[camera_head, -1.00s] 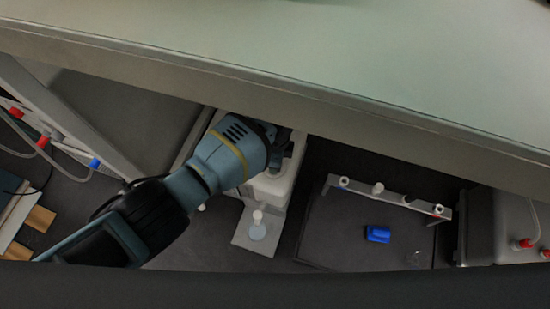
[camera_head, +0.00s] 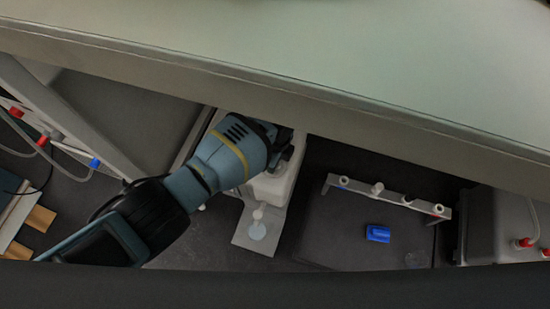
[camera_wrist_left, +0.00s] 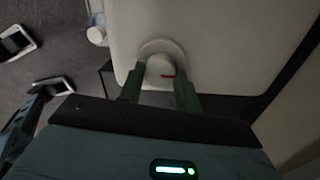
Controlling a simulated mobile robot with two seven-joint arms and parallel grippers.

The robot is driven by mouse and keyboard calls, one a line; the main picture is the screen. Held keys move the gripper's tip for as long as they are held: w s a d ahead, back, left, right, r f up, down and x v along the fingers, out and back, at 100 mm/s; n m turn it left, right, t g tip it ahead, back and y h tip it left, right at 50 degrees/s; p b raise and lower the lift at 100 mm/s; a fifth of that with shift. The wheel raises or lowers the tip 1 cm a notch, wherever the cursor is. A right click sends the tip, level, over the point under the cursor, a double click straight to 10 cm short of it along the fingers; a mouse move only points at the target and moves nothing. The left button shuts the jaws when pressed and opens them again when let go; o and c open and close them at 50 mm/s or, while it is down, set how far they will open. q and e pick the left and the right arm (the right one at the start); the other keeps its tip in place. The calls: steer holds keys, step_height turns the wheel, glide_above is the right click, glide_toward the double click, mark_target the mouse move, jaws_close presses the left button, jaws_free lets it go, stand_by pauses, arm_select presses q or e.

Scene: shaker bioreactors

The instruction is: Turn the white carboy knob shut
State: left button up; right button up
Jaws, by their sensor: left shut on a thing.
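The white carboy (camera_head: 274,184) stands under the overhanging edge in the head view, partly hidden by my left arm. In the left wrist view its white wall (camera_wrist_left: 215,40) fills the upper right. The white round knob (camera_wrist_left: 160,68) with a short red mark sits on that wall. My left gripper (camera_wrist_left: 160,88) has one dark green finger on each side of the knob and is shut on it. In the head view the left gripper (camera_head: 282,150) is at the carboy's top, its fingertips mostly hidden. The right gripper is in neither view.
A grey plate with a pale disc (camera_head: 257,231) lies in front of the carboy. To the right are a rack bar with white-capped ports (camera_head: 377,189) and a blue block (camera_head: 378,233) on a dark surface. A large pale panel (camera_head: 400,70) overhangs the back.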

arm_select(q)
steer(key=o, duration=0.6)
steer(key=shift+c, duration=0.2)
steer(key=o, duration=0.4)
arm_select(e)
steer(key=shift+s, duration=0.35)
arm_select(q)
steer(key=shift+o, duration=0.2)
steer(key=shift+r, duration=0.15)
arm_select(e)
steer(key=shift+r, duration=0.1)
arm_select(q)
step_height(320, 180, up, 8)
steer(key=p, duration=0.3)
steer(key=shift+f+p, duration=0.2)
steer(key=shift+p, duration=0.15)
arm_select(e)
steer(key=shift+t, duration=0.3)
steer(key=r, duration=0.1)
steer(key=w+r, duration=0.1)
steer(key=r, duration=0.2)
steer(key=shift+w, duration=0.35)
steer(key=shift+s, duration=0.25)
